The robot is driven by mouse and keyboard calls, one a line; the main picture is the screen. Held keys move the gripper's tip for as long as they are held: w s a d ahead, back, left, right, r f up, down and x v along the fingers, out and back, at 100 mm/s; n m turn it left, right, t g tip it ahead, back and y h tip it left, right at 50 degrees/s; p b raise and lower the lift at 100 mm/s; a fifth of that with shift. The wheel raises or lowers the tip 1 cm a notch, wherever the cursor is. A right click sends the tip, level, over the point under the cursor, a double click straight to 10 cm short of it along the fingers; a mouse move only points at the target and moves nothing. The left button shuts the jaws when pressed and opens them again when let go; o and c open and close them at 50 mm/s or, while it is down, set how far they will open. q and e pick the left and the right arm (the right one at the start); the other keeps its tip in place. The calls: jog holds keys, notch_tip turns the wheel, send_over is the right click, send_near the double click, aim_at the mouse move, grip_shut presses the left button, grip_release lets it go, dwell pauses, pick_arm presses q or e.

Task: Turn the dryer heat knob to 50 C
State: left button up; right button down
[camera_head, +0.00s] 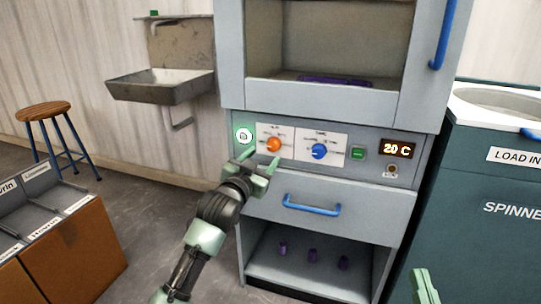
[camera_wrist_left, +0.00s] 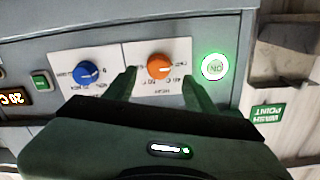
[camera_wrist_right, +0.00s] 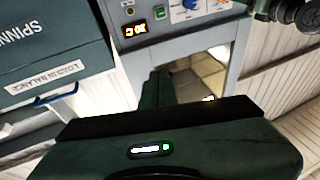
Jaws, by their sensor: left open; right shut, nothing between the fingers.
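The orange heat knob (camera_head: 274,145) sits on a white label plate on the dryer's control panel; it also shows in the left wrist view (camera_wrist_left: 159,67). The dryer's display (camera_head: 397,149) reads 20 C. My left gripper (camera_head: 257,164) is open in front of the panel, just below the orange knob. In the left wrist view its fingers (camera_wrist_left: 160,88) stand apart on either side of the knob, with the tips just short of it. My right gripper (camera_wrist_right: 160,88) is shut and empty; in the head view only a green part (camera_head: 426,288) shows at the bottom right.
A blue knob (camera_head: 319,151) and a green button (camera_head: 358,153) are right of the orange knob, and a lit green ON button (camera_head: 243,135) is left of it. A drawer with a blue handle (camera_head: 312,209) is below. The spinner (camera_head: 490,185) stands to the right.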

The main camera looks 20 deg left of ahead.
aim_at(271, 149)
pick_arm(q)
jog(key=w, duration=0.2)
jog(key=w+b, duration=0.1)
jog(key=w, duration=0.2)
jog(key=shift+d+f, duration=0.1)
jog(key=shift+d, duration=0.1)
jog(key=shift+w, duration=0.4)
pick_arm(e)
jog(key=s+r+t+y, duration=0.1)
jog(key=s+r+t, duration=0.3)
jog(key=r, duration=0.2)
jog(key=shift+r+t+y, duration=0.3)
jog(key=shift+r, duration=0.1)
jog(key=shift+s+d, duration=0.1)
pick_arm(q)
grip_shut()
